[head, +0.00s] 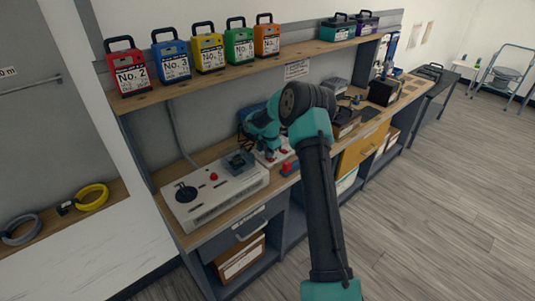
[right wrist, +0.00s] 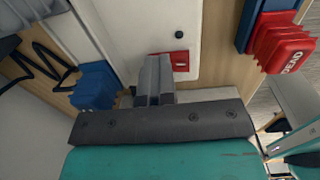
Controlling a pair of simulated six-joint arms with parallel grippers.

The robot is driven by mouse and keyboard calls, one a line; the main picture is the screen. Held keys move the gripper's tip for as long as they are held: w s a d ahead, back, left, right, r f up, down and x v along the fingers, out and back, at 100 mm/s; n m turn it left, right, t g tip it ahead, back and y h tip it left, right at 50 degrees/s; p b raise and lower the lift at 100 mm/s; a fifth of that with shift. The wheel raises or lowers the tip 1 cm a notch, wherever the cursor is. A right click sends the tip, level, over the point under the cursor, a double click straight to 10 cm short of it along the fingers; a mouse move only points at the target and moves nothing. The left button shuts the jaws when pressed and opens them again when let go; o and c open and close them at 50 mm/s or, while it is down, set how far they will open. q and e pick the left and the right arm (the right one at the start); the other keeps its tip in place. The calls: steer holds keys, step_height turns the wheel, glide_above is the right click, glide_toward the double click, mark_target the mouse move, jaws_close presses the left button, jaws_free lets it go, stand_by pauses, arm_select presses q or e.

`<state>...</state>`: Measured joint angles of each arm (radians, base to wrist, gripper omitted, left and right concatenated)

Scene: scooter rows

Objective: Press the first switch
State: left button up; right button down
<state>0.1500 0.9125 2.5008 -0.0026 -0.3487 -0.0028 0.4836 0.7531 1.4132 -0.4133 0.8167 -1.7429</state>
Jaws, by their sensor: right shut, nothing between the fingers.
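My right gripper (right wrist: 157,62) is shut and empty, its grey fingers together. They reach over a white plate (right wrist: 196,38) in the right wrist view. In the head view my right arm bends down to the bench, with the gripper (head: 267,147) over the small white plate. I cannot tell which switch counts as the first. My left gripper is not in view.
A white control box (head: 215,195) with a black knob and a red button stands on the bench (head: 170,172), left of my gripper. Several coloured numbered cases line the upper shelf (head: 200,84).

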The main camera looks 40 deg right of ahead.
mark_target(271, 159)
steer(key=shift+s+a+f, duration=0.15)
steer(key=shift+s+f, duration=0.05)
steer(key=shift+s, duration=0.2)
steer(key=shift+s+a+f, duration=0.1)
steer(key=shift+s+f, duration=0.05)
steer(key=shift+s, duration=0.25)
step_height(271, 159, up, 15)
steer(key=shift+f, duration=0.15)
stand_by(0.3)
steer(key=shift+f, duration=0.1)
